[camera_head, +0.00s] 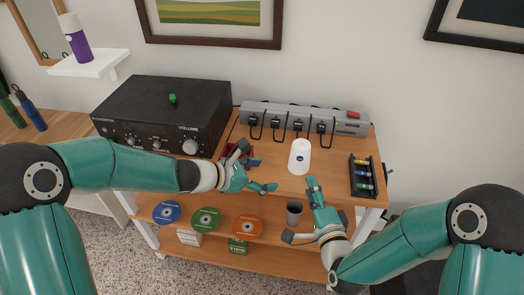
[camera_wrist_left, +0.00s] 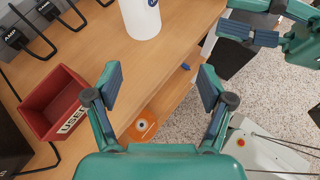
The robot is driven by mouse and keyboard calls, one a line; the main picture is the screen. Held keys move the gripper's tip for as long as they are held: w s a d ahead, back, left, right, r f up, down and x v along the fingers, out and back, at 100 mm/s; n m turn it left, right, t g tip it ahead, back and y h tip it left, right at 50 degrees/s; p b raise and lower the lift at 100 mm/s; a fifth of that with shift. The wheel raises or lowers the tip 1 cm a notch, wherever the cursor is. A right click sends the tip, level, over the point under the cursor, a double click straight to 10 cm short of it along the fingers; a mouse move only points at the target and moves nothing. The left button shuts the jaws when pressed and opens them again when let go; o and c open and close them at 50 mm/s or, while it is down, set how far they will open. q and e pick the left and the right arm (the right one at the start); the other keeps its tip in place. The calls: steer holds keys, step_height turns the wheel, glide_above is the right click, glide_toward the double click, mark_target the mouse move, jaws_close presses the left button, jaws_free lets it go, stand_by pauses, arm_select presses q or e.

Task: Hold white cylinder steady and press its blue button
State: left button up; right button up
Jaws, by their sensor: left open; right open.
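The white cylinder (camera_head: 299,164) stands upright on the wooden table top, in front of the power strip. A small blue mark shows on its side and a small reddish spot near its top; I cannot tell whether either is the button. The cylinder's lower part also shows at the top of the left wrist view (camera_wrist_left: 140,22). My left gripper (camera_head: 265,175) is open and empty, left of and nearer than the cylinder; its spread fingers show in the left wrist view (camera_wrist_left: 160,82). My right gripper (camera_head: 302,212) is open, in front of the cylinder near the table's front edge.
A red box marked USED (camera_wrist_left: 50,103) lies beside my left gripper. A power strip with black plugs (camera_head: 300,117) runs along the back. A black amplifier (camera_head: 160,112) stands left, a battery rack (camera_head: 363,177) right.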

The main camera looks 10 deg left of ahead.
mark_target(307, 144)
arm_select(q)
step_height(307, 144, up, 6)
steer(key=w+n+t, duration=0.2)
steer(key=w, duration=0.1)
steer(key=shift+h, duration=0.3)
steer(key=x, duration=1.6)
steer(key=shift+d+f, duration=0.2)
steer(key=shift+f, duration=0.05)
steer(key=shift+c, duration=0.2)
steer(key=c, duration=1.3)
arm_select(e)
jaws_close()
steer(key=shift+f, duration=0.1)
